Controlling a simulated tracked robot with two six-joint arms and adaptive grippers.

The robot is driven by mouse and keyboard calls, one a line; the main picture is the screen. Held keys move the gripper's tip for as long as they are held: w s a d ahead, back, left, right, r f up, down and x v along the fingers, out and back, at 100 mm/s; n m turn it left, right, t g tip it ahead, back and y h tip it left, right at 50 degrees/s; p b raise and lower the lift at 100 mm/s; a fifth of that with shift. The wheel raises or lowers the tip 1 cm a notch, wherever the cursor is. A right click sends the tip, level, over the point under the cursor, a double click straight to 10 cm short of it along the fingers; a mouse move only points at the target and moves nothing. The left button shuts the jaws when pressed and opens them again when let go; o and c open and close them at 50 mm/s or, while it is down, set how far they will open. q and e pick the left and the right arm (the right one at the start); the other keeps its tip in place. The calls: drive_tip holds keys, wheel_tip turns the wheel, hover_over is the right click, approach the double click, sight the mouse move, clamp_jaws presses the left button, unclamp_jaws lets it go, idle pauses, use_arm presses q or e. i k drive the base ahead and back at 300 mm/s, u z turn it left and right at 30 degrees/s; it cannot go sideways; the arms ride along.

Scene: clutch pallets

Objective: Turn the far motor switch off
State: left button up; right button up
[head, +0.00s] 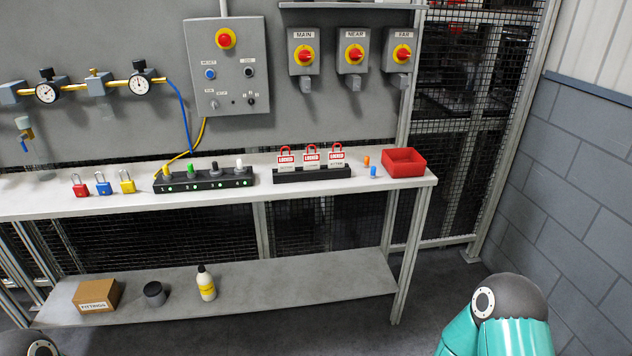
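The far motor switch (403,53) is a grey box labelled FAR on the wall at the upper right. It has a red knob on a yellow round plate. The near switch (353,54) and the main switch (304,55) hang to its left and look alike. The exact angle of the far knob is too small to tell. Neither of my grippers shows in the head view. Only a teal and dark arm part of mine shows at the bottom right, and a dark part at the bottom left, both well away from the switches.
A bench (420,182) stands below the switches. A red bin (404,163), tagged red padlocks (311,159), a charging strip (203,181) and several small padlocks sit on it. A control box (226,70) and gauges are on the wall. A mesh fence (470,130) stands right; floor in front is clear.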

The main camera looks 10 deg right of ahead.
sight(402, 54)
drive_tip(key=k, duration=0.65)
drive_tip(key=z, duration=0.6)
drive_tip(key=i, duration=1.75)
drive_tip(key=u, duration=0.6)
